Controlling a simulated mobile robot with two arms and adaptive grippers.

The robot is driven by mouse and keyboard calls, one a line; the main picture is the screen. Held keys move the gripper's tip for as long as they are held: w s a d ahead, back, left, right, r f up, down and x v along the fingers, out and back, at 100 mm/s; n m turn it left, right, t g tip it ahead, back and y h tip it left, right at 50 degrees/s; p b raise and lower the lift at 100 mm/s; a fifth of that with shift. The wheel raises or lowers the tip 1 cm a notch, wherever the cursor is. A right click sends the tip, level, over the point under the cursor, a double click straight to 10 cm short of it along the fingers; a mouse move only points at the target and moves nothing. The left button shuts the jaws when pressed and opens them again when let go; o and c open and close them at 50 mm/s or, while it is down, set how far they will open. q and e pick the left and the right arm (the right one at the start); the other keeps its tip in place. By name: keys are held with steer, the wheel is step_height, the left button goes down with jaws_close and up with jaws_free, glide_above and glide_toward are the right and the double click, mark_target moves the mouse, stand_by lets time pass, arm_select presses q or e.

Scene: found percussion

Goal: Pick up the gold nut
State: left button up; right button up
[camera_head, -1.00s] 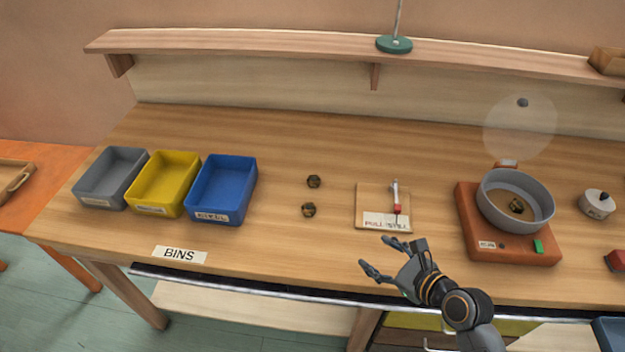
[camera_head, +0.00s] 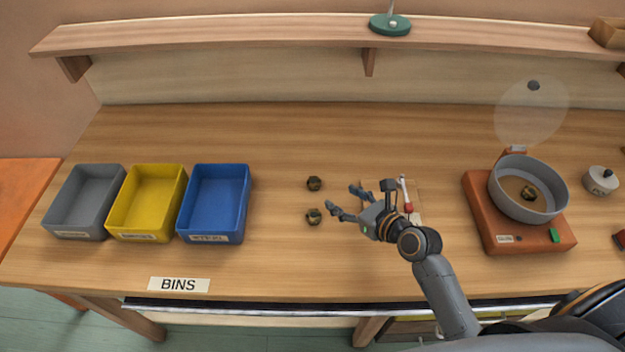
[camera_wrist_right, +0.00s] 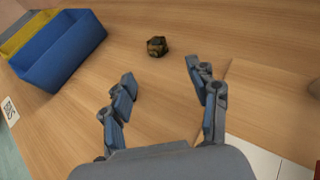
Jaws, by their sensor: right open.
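Two small dark gold nuts sit on the bench right of the bins in the head view: a rear nut (camera_head: 314,183) and a front nut (camera_head: 314,217). My left gripper is out of view.
Grey (camera_head: 83,202), yellow (camera_head: 147,203) and blue (camera_head: 214,204) bins stand at the left. A wooden board with a red-handled tool (camera_head: 406,196) is partly behind my right gripper. The bowl sits on an orange base (camera_head: 488,222). The bench between blue bin and nuts is clear.

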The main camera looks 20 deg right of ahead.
mark_target(319, 186)
steer(key=x, duration=0.3)
steer(key=shift+w+a+f, duration=0.15)
steer(key=shift+w, duration=0.1)
steer(key=shift+p+x, duration=0.3)
steer(key=shift+x, duration=1.9)
steer(key=shift+w+a+f, duration=0.2)
steer(key=shift+a+f, duration=0.1)
steer(key=shift+f, duration=0.1)
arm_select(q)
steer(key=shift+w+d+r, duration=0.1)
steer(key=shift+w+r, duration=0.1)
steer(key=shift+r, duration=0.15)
arm_select(e)
jaws_close()
